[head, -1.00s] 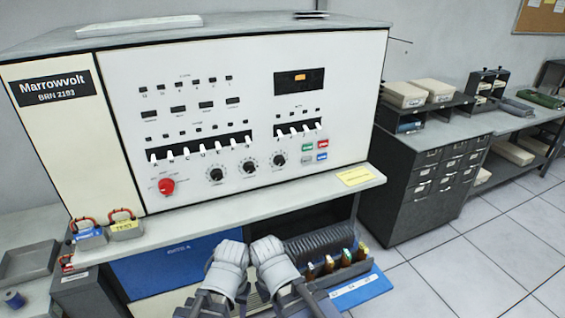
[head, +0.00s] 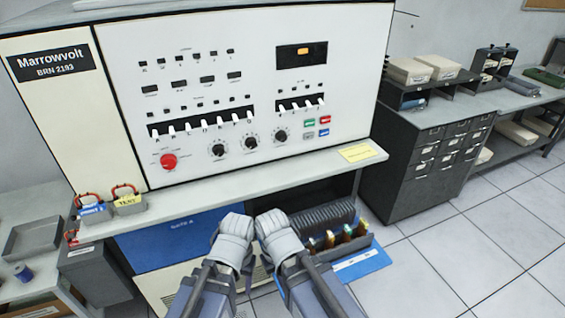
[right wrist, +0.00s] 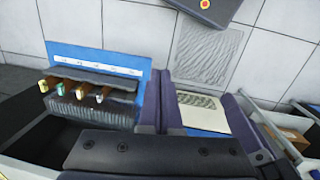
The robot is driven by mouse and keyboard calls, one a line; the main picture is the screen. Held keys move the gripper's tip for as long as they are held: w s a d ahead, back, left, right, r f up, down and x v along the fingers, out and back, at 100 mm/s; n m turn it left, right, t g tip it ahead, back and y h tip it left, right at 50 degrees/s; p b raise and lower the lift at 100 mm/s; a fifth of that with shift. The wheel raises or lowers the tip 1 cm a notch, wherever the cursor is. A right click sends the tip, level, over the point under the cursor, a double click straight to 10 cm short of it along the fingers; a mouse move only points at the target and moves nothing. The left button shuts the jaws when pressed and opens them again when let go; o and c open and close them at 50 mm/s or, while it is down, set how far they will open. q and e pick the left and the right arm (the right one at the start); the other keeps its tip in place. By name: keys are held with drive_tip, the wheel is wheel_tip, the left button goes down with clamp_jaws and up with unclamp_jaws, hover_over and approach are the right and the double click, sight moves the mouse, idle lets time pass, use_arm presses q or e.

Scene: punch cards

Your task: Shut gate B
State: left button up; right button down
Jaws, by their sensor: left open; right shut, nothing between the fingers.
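The machine (head: 245,75) has a blue front panel (head: 183,226) under its ledge, apparently labelled gate A. To its right is an open bay with a ribbed black unit (head: 322,218) and several coloured-tipped parts. A blue panel (head: 362,262) with white labels sticks out low beside them; I take it for gate B, swung open, but cannot read its name. It also shows in the right wrist view (right wrist: 98,62). My left gripper (head: 237,225) is before the gate A panel, open and empty. My right gripper (head: 270,224) is shut and empty, left of the open panel.
The ledge (head: 240,184) juts out above the bay. A grey drawer cabinet (head: 425,150) stands to the right. The tiled floor (head: 440,265) right of the open panel is clear.

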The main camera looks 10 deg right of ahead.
drive_tip(key=w+d+f+m+t+y+b, duration=0.15)
drive_tip(key=w+d+f+m+b, duration=0.35)
drive_tip(key=f+b, duration=0.55)
drive_tip(key=w+d+f+m+t+y+b, duration=0.1)
drive_tip(key=w+d+f+m+y+b, duration=0.2)
drive_tip(key=d+f+m+b, duration=0.55)
drive_tip(key=w+d+f+m+t+y+b, duration=0.2)
drive_tip(key=w+f+m+b, duration=0.25)
drive_tip(key=f+b, duration=0.85)
drive_tip(key=d+f+m+t+h+b, duration=0.1)
drive_tip(key=d+f+m+t+b, duration=0.2)
drive_tip(key=d+f+m+b, duration=0.5)
drive_tip(key=s+d+f+m+t+b, duration=0.1)
drive_tip(key=d+f+m+t+b, duration=0.3)
drive_tip(key=d+b, duration=0.8)
drive_tip(key=d+f+m+t+h+b, duration=0.1)
drive_tip(key=d+f+m+t+b, duration=0.2)
drive_tip(key=d+m+b, duration=0.55)
drive_tip(key=w+a+f+n+b, duration=0.2)
drive_tip(key=w+f+b, duration=0.25)
drive_tip(key=w, duration=0.45)
drive_tip(key=shift+g, duration=0.25)
drive_tip(key=shift+d+r+p, duration=0.15)
drive_tip(key=shift+r+p, duration=0.85)
drive_tip(key=shift+r, duration=0.25)
drive_tip(key=shift+d+r+p, duration=0.1)
drive_tip(key=shift+r+p, duration=0.85)
drive_tip(key=shift+r, duration=0.3)
